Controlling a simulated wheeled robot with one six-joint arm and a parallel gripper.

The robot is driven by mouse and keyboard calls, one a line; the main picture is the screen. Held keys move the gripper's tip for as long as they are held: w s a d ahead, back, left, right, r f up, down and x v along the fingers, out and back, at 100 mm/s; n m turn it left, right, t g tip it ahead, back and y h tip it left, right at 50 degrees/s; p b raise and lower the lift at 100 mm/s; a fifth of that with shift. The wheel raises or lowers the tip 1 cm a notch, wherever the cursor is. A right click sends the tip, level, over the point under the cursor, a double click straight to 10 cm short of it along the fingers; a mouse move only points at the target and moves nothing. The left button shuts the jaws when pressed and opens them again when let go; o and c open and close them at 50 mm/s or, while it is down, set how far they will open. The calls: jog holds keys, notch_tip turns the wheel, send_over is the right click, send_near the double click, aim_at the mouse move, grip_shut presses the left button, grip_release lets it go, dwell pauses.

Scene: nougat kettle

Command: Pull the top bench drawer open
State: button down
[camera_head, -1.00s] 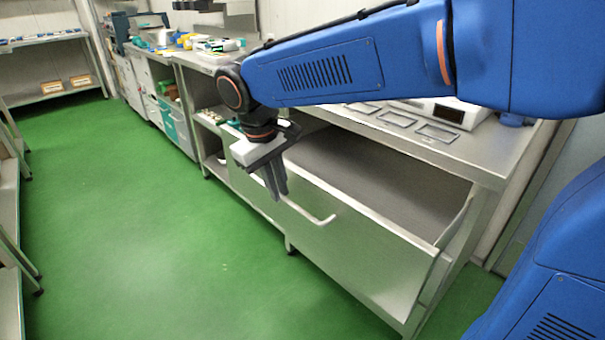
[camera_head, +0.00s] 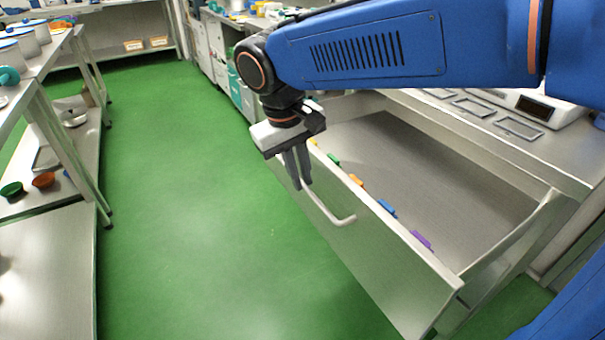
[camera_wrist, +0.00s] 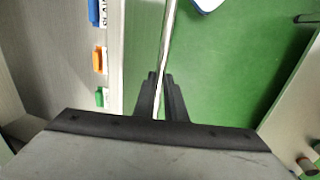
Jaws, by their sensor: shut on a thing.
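The top bench drawer (camera_head: 385,260) stands pulled well out from the steel bench, with its bare metal floor showing. Its front carries a pale bar handle (camera_head: 343,220). My gripper (camera_head: 301,186) points down at the left part of this handle. The jaws are shut on the bar. In the wrist view, the handle bar (camera_wrist: 168,40) runs up from between the two dark fingers (camera_wrist: 161,98). The left end of the handle is hidden behind the fingers.
Colored tabs, such as a blue one (camera_head: 387,208) and a purple one (camera_head: 421,240), line the drawer front's inner top edge. A shelving rack (camera_head: 60,150) with pots and bowls stands at the left. Green floor (camera_head: 190,210) lies clear between.

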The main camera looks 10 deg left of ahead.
jog(key=c, duration=1.8)
grip_release()
jog(key=a+r, duration=0.1)
jog(key=r, duration=0.4)
jog(key=s+r, duration=0.1)
jog(key=r, duration=0.5)
jog(key=s+a+r, duration=0.1)
jog(key=r, duration=0.5)
jog(key=shift+a, duration=0.35)
